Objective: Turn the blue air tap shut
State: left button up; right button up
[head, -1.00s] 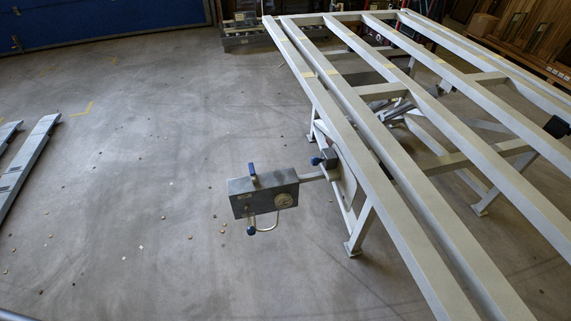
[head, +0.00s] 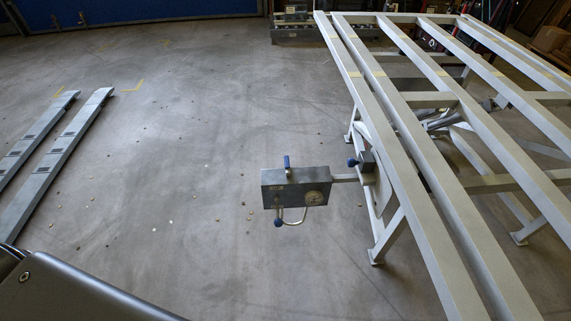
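A grey control box (head: 296,187) sticks out on a short bar from the left side of the tilting frame (head: 388,130). A blue lever (head: 287,164) stands upright on top of the box. A round dial (head: 313,198) is on its front. A blue knob (head: 278,222) hangs below the box beside a bent metal loop (head: 296,217). Another blue handle (head: 353,162) sits on a small dark block (head: 366,161) where the bar meets the frame. I cannot tell which blue part is the air tap. Neither of my grippers is in view.
Two long grey rails (head: 58,160) lie on the floor at the left. Small bits are scattered on the concrete floor (head: 190,130). A blue door (head: 130,12) closes the back.

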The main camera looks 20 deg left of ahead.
aim_at(287, 162)
jog(key=u, duration=0.05)
jog(key=k, duration=0.5)
jog(key=u, duration=1.1)
jog(key=i, duration=1.95)
jog(key=z, duration=2.85)
